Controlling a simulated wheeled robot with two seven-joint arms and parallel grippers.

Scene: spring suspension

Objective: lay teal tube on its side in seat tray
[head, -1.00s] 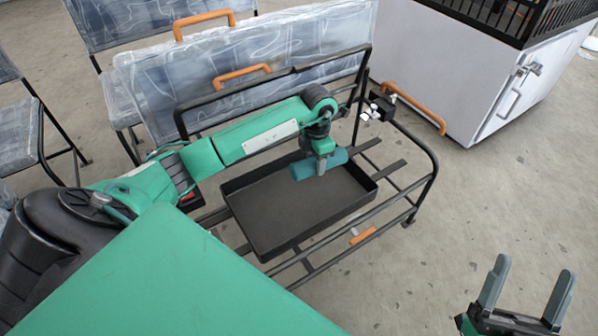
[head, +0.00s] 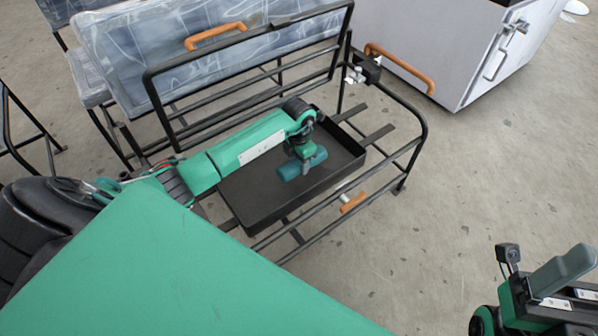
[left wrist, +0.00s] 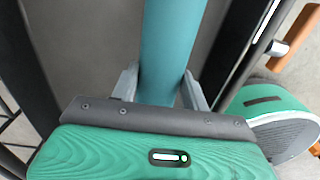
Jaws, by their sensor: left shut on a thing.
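The teal tube (head: 290,171) lies on its side, level, over the middle of the dark seat tray (head: 249,226). My left gripper (head: 308,163) points down and is shut on the tube. In the left wrist view the tube (left wrist: 172,45) runs between the two fingers (left wrist: 160,88), with the dark tray floor (left wrist: 95,40) behind it. I cannot tell whether the tube touches the floor. My right gripper (head: 548,285) is at the lower right, away from the tray; its fingers are seen from the side and partly cut off.
The tray sits on a black tubular seat frame (head: 424,120) with orange handles (head: 352,203). A tilted clear-plastic-covered seat back (head: 150,60) stands behind it. A white cabinet (head: 425,45) is at the back right. Bare floor lies to the right.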

